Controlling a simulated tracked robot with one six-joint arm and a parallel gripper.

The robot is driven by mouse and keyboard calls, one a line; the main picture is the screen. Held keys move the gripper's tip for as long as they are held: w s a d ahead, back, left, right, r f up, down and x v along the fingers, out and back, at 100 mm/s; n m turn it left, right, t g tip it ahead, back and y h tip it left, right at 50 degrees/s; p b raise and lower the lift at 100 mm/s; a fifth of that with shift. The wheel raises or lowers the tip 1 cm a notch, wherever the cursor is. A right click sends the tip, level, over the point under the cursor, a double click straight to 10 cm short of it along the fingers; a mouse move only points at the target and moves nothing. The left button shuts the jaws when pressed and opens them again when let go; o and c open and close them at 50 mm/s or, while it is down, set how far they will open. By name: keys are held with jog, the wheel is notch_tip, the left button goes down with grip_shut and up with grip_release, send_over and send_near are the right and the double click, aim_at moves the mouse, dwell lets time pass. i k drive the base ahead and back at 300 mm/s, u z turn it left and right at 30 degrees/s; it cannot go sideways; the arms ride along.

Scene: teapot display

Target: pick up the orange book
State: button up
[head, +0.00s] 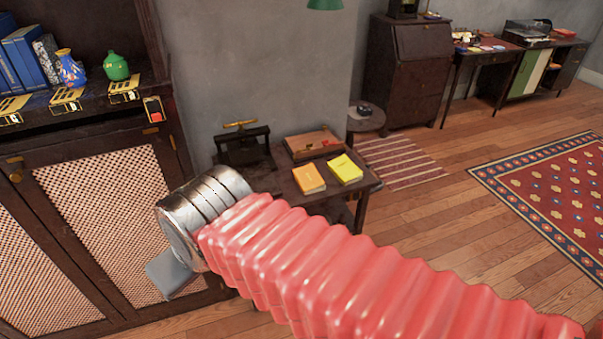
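The orange book (309,179) lies flat on a small dark table (368,184) near the middle of the head view. A yellow book (345,169) lies just to its right. My arm, with a red ribbed sleeve and a metal wrist, crosses the foreground. A grey flat part of my gripper (172,275) shows below the wrist, left of and lower in the picture than the orange book. Most of the gripper is hidden behind the wrist, so its opening does not show. No contact with the book is visible.
A black press (243,148) and a wooden box (312,143) stand behind the books on the table. A cabinet (110,220) with lattice doors stands at left, bearing vases and blue books. A small round table (367,121) stands behind.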

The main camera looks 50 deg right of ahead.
aim_at(307, 177)
jog(key=z, duration=0.5)
jog(key=i, duration=0.95)
jog(key=z, duration=0.55)
